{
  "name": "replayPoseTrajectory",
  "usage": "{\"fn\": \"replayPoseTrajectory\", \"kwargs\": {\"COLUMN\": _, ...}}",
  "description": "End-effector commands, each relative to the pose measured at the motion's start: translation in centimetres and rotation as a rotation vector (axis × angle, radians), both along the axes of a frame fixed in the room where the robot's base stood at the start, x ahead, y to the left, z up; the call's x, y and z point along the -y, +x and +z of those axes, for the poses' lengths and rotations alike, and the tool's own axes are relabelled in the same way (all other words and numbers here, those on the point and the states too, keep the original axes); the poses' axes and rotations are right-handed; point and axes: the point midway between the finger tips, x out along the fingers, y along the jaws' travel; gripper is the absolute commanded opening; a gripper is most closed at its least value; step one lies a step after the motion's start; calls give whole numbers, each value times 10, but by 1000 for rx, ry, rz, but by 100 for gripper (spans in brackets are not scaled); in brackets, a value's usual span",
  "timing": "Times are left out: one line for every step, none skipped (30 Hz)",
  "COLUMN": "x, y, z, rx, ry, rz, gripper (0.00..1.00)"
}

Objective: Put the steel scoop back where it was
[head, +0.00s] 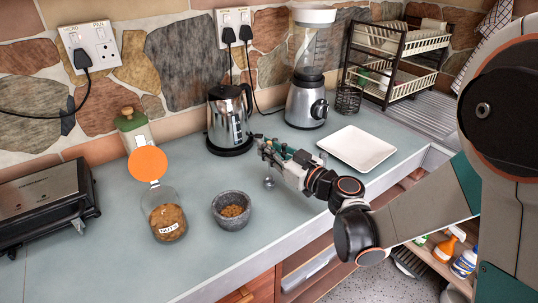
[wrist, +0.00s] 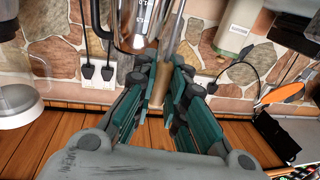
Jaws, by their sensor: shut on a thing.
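My gripper (head: 268,150) is above the counter, in front of the kettle, with its green-sided fingers closed in. In the wrist view my gripper (wrist: 160,85) is shut on a slim brown handle, and a grey metal shaft runs away from it; I take this to be the steel scoop (wrist: 171,32). In the head view a small shiny steel part of the scoop (head: 269,182) shows below the fingers; I cannot tell if it touches the counter. The fingers hide most of the scoop in the head view.
A glass jar (head: 166,218) with an open orange lid (head: 148,164) and a grey stone bowl (head: 231,209) with brown contents stand left of my gripper. A kettle (head: 229,118) and blender (head: 307,95) are behind. A white tray (head: 357,148) lies right. The front-left counter is clear.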

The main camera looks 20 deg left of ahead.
Motion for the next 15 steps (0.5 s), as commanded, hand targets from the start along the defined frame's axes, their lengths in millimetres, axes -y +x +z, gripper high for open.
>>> {"fn": "replayPoseTrajectory", "kwargs": {"x": 0, "y": 0, "z": -1, "rx": 0, "ry": 0, "rz": 0, "gripper": 0}}
{"fn": "replayPoseTrajectory", "kwargs": {"x": 0, "y": 0, "z": 0, "rx": 0, "ry": 0, "rz": 0, "gripper": 0}}
{"fn": "replayPoseTrajectory", "kwargs": {"x": 0, "y": 0, "z": 1, "rx": 0, "ry": 0, "rz": 0, "gripper": 0}}
{"fn": "replayPoseTrajectory", "kwargs": {"x": 0, "y": 0, "z": 1, "rx": 0, "ry": 0, "rz": 0, "gripper": 0}}
{"fn": "replayPoseTrajectory", "kwargs": {"x": 0, "y": 0, "z": 1, "rx": 0, "ry": 0, "rz": 0, "gripper": 0}}
{"fn": "replayPoseTrajectory", "kwargs": {"x": 0, "y": 0, "z": 1, "rx": 0, "ry": 0, "rz": 0, "gripper": 0}}
{"fn": "replayPoseTrajectory", "kwargs": {"x": 0, "y": 0, "z": 1, "rx": 0, "ry": 0, "rz": 0, "gripper": 0}}
{"fn": "replayPoseTrajectory", "kwargs": {"x": 0, "y": 0, "z": 0, "rx": 0, "ry": 0, "rz": 0, "gripper": 0}}
{"fn": "replayPoseTrajectory", "kwargs": {"x": 0, "y": 0, "z": -2, "rx": 0, "ry": 0, "rz": 0, "gripper": 0}}
{"fn": "replayPoseTrajectory", "kwargs": {"x": 0, "y": 0, "z": -3, "rx": 0, "ry": 0, "rz": 0, "gripper": 0}}
{"fn": "replayPoseTrajectory", "kwargs": {"x": 0, "y": 0, "z": -3, "rx": 0, "ry": 0, "rz": 0, "gripper": 14}}
{"fn": "replayPoseTrajectory", "kwargs": {"x": 0, "y": 0, "z": -2, "rx": 0, "ry": 0, "rz": 0, "gripper": 23}}
{"fn": "replayPoseTrajectory", "kwargs": {"x": 0, "y": 0, "z": -2, "rx": 0, "ry": 0, "rz": 0, "gripper": 30}}
{"fn": "replayPoseTrajectory", "kwargs": {"x": 0, "y": 0, "z": -2, "rx": 0, "ry": 0, "rz": 0, "gripper": 32}}
{"fn": "replayPoseTrajectory", "kwargs": {"x": 0, "y": 0, "z": -2, "rx": 0, "ry": 0, "rz": 0, "gripper": 32}}
